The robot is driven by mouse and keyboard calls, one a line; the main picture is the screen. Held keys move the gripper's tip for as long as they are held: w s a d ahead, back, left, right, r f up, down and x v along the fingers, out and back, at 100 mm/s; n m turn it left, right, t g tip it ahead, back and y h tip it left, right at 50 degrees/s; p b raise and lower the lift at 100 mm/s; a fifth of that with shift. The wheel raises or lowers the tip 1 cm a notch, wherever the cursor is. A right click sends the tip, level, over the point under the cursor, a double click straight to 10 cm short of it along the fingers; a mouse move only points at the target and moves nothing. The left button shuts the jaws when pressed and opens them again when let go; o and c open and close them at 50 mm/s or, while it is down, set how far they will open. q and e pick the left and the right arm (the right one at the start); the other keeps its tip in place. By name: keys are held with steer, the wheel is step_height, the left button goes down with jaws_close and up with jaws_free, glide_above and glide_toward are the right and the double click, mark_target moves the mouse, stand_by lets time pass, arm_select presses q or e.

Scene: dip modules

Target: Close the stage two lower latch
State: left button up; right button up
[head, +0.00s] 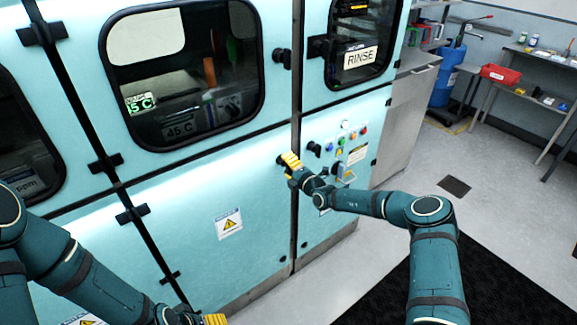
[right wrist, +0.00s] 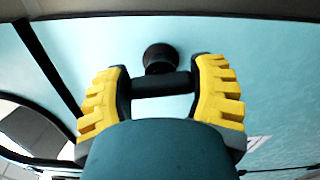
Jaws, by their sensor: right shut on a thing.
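The lower latch (head: 279,160) is a small black knob at the upper right edge of the middle lower door (head: 200,200). My right gripper (head: 291,162) is at this latch, its yellow fingers hiding most of it in the head view. In the right wrist view, the latch's round black base (right wrist: 158,57) shows beyond the fingers. Its black handle bar (right wrist: 161,84) lies crosswise between my right gripper's two yellow fingers (right wrist: 162,95), which are shut on it. My left gripper (head: 213,320) shows only as a yellow tip at the bottom edge.
The upper door has a dark window and a black latch (head: 281,58). Right of the door seam, another black latch (head: 314,148) and a button panel (head: 345,140) sit close to my right gripper. Open floor (head: 400,190) and a black mat (head: 400,290) lie at the right.

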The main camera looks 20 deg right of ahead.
steer(key=shift+m, duration=0.8)
steer(key=o, duration=1.2)
steer(key=v, duration=1.2)
